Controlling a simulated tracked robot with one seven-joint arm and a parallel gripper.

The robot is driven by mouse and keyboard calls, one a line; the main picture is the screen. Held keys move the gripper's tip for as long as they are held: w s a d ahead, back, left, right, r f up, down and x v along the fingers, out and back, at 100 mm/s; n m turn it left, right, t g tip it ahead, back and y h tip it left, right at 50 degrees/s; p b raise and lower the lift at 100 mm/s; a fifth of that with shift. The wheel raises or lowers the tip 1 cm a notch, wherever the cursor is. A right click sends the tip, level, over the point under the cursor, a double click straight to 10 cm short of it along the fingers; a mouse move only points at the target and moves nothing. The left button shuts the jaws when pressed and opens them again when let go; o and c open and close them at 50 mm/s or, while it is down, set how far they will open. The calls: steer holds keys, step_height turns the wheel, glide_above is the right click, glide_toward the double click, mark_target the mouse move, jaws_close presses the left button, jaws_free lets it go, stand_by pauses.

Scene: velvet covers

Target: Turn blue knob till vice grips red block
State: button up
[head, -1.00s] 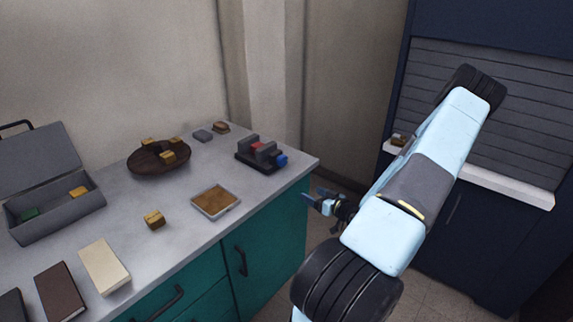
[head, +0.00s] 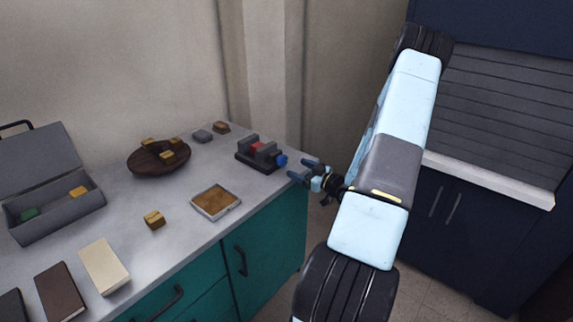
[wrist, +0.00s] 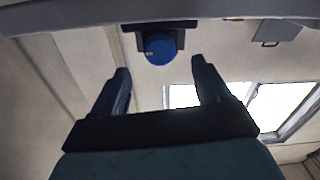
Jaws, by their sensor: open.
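The dark grey vice (head: 250,152) stands at the right end of the counter. The red block (head: 257,146) sits between its jaws; whether both jaws touch it cannot be told. The blue knob (head: 281,160) is on the vice's right side, facing my gripper (head: 303,172). My gripper is open and empty, just right of the knob and apart from it, by the counter's edge. In the wrist view the round blue knob (wrist: 160,49) lies beyond and between the two spread fingers of my gripper (wrist: 162,78).
On the grey counter (head: 190,240) are a tray with a brown surface (head: 215,201), a yellow block (head: 154,219), a brown bowl (head: 150,162) with several yellow blocks, and an open grey toolbox (head: 55,215). The counter in front of the vice is clear.

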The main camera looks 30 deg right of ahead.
mark_target(285, 162)
steer(key=x, duration=0.6)
steer(key=shift+w+a, duration=0.1)
steer(key=shift+w, duration=0.2)
steer(key=c, duration=1)
steer(key=shift+c, duration=0.2)
